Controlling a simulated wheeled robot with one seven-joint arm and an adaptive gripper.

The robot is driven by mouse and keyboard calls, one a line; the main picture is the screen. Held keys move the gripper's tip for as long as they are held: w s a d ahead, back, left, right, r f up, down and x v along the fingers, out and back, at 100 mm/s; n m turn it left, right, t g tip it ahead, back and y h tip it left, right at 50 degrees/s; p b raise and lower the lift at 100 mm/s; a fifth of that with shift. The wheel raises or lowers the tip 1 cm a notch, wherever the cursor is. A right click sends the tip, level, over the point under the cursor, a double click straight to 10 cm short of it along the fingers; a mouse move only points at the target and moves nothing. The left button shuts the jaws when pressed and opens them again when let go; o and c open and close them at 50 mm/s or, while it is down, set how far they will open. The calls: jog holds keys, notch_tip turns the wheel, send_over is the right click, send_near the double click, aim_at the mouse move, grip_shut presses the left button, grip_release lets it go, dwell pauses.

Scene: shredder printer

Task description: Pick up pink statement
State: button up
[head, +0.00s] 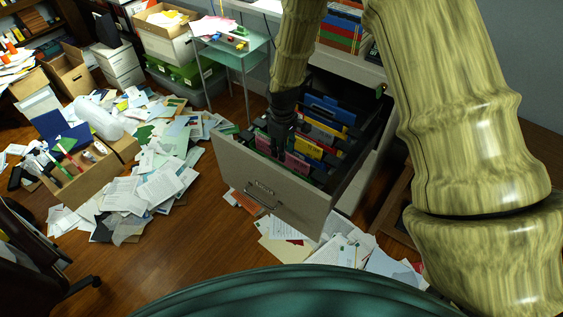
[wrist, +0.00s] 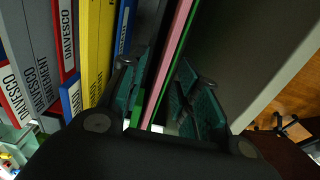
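The pink statement is a thin upright pink item in the open file drawer (head: 262,193), near the drawer's front; its pink face (head: 297,164) shows in the head view. In the wrist view its pink edge (wrist: 171,62) runs between my fingers, with a green edge beside it on the right. My gripper (head: 281,143) reaches down into the drawer from above. In the wrist view my gripper (wrist: 160,90) is open, one finger on each side of the pink and green edges, with gaps showing. The lower part of the pink statement is hidden.
Yellow, red and blue labelled folders (wrist: 98,45) stand left of my fingers in the wrist view. The drawer's front wall (wrist: 240,55) is close on the right. Loose papers (head: 150,180) cover much of the floor. A small glass table (head: 235,48) stands behind the drawer.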

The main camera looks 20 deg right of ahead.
grip_shut()
jog(key=shift+r, duration=0.1)
notch_tip(320, 180, up, 20)
jog(key=b, duration=0.4)
dwell(0.9)
jog(key=shift+p, duration=0.4)
jog(key=shift+s, duration=0.1)
dwell(0.4)
